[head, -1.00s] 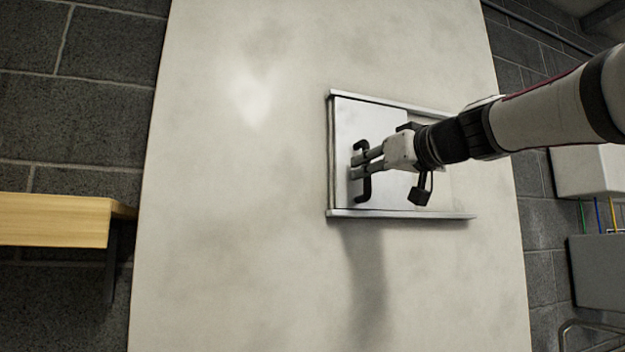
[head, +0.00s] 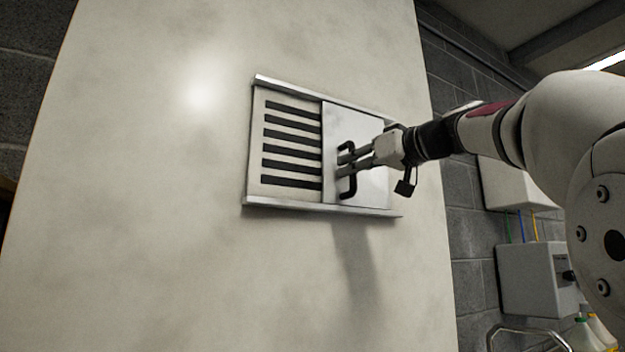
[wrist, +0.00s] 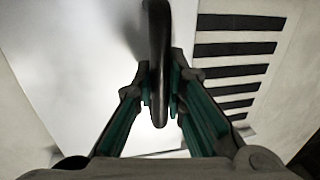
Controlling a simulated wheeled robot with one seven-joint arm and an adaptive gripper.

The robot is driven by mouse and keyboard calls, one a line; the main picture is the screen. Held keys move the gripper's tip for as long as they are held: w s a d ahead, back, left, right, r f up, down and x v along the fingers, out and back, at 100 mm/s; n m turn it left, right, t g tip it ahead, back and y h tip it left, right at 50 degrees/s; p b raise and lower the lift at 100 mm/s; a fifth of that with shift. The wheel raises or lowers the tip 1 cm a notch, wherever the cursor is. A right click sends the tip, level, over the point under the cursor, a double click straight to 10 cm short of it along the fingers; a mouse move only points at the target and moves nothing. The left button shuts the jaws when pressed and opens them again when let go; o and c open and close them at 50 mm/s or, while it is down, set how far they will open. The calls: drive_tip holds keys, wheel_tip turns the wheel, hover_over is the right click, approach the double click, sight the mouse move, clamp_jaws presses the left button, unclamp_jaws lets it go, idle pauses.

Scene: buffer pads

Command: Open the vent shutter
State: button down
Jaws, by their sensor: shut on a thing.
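The vent shutter (head: 370,188) is a pale metal plate in a frame with a top rail and a bottom rail, on a pale wall panel. It covers the right part of the frame; the black slots of the vent (head: 292,145) show at the left. My gripper (head: 345,163) is shut on the black upright handle (head: 350,187) near the shutter's left edge. In the wrist view the handle (wrist: 159,50) runs between my fingers (wrist: 160,98), with the shutter (wrist: 80,60) to the left and the vent slots (wrist: 235,60) to the right.
The bottom rail (head: 310,208) stands out from the wall panel (head: 180,240). Right of the panel, a white cabinet (head: 500,188) and a grey box (head: 525,280) hang on the block wall. A metal rail (head: 530,332) and bottles (head: 590,335) are at lower right.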

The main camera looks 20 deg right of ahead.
drive_tip(key=c, duration=1.6)
unclamp_jaws()
drive_tip(key=v, duration=1.2)
drive_tip(key=s+a+f+m+g+h+p, duration=0.15)
drive_tip(key=a+f, duration=0.25)
drive_tip(key=f, duration=0.5)
drive_tip(key=s+a+f+m+g, duration=0.1)
drive_tip(key=s+a+f+g, duration=0.2)
drive_tip(key=f, duration=0.5)
drive_tip(key=s+a+f+m+g, duration=0.2)
drive_tip(key=a+f+g, duration=0.15)
drive_tip(key=f, duration=0.55)
drive_tip(key=s+a+f+g+h+p, duration=0.1)
drive_tip(key=s+f+g+h, duration=0.1)
drive_tip(key=s+f, duration=0.6)
drive_tip(key=s+a+f+g+h+p, duration=0.1)
drive_tip(key=s+f+g+h, duration=0.1)
drive_tip(key=s+f, duration=0.6)
wheel_tip(320, 180, down, 7)
drive_tip(key=shift+a+r+h, duration=0.1)
drive_tip(key=shift+a+h, duration=0.15)
drive_tip(key=shift+h, duration=0.4)
